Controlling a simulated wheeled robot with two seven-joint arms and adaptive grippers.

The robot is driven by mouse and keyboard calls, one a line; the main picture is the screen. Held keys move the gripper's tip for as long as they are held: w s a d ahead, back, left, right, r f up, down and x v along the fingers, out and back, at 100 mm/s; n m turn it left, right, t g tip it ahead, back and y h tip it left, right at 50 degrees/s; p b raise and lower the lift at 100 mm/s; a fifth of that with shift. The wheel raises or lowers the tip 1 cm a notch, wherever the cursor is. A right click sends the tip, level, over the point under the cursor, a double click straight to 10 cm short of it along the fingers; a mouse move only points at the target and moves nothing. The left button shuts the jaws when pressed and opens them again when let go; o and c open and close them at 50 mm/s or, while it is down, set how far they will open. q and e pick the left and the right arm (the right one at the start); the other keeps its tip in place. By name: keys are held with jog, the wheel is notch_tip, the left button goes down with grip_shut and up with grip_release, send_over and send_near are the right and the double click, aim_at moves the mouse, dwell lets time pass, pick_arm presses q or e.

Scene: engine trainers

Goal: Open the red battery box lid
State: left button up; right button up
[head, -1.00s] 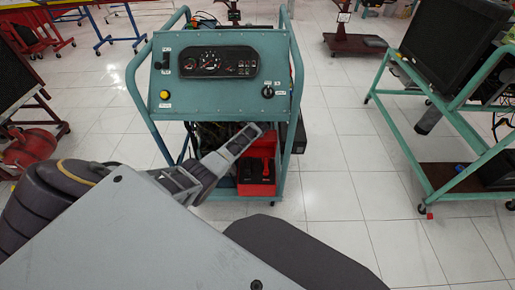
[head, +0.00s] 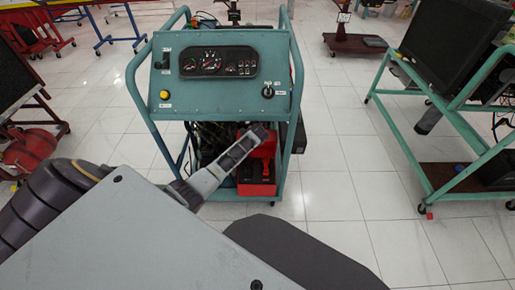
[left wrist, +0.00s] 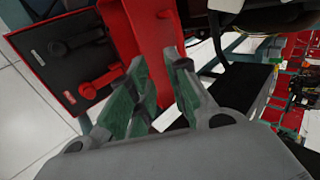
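The red battery box (head: 256,189) sits low in the teal engine stand. Its dark battery top with red terminal covers (left wrist: 75,55) is exposed in the left wrist view. A red panel (left wrist: 150,35), which looks like the raised lid, stands beside that top; it also shows in the head view (head: 267,148), partly behind my gripper. My left gripper (head: 252,140) is in front of the box. In the left wrist view its two green-padded fingers (left wrist: 160,75) are apart, with the red panel at and beyond their tips. Contact cannot be told. My right gripper is not in view.
The stand's gauge panel (head: 220,75) and its tubular frame (head: 292,120) surround the box from above and at the sides.

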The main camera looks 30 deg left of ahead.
pick_arm(q)
jog(key=s+d, duration=0.4)
jog(key=s, duration=0.2)
jog(key=shift+s, duration=0.2)
dwell(0.8)
